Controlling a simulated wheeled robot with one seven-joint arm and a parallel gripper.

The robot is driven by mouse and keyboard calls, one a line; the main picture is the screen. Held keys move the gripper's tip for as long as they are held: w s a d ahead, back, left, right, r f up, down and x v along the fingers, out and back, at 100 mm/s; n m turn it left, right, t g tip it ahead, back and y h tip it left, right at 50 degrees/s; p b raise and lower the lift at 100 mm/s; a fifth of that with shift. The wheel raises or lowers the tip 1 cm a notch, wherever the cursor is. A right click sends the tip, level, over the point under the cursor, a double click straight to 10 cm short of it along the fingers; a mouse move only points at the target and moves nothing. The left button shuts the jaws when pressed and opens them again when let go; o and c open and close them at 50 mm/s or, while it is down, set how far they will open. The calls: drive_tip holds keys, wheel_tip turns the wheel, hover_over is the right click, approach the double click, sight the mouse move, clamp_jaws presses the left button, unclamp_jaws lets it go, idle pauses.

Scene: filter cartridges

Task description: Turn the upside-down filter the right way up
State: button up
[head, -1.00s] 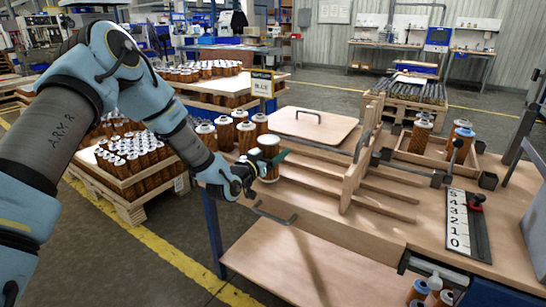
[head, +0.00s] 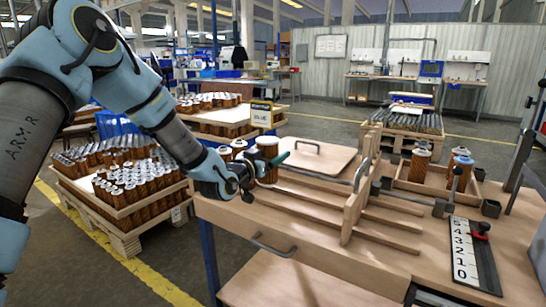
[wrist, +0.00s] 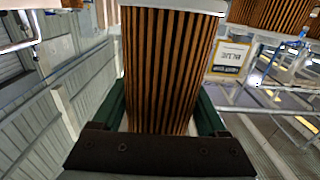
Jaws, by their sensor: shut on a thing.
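My gripper (head: 265,171) is shut on a filter (head: 268,156), a brown pleated cylinder with a pale end cap facing up in the head view. It stands about vertical, held above the left part of the wooden bench. One green fingertip shows at its right side. In the wrist view the held filter (wrist: 163,70) lies between two green fingers, with a white cap at the top edge of the picture. Whether it is upside down cannot be told. Two other filters (head: 421,164) (head: 459,170) stand in a wooden tray (head: 437,184) on the right.
An upright wooden divider (head: 356,205) with rails and a clamp stands mid-bench. A flat board with a handle (head: 314,156) lies behind. More filters (head: 225,154) stand behind the gripper. A numbered scale (head: 464,249) is at right. A crate of filters (head: 122,238) stands left on the floor.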

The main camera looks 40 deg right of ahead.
drive_tip(key=shift+f, duration=0.1)
drive_tip(key=b+v, duration=0.2)
drive_tip(key=v, duration=1.4)
drive_tip(key=shift+b, duration=0.3)
drive_tip(key=m+b, duration=0.7)
drive_tip(key=b, duration=0.1)
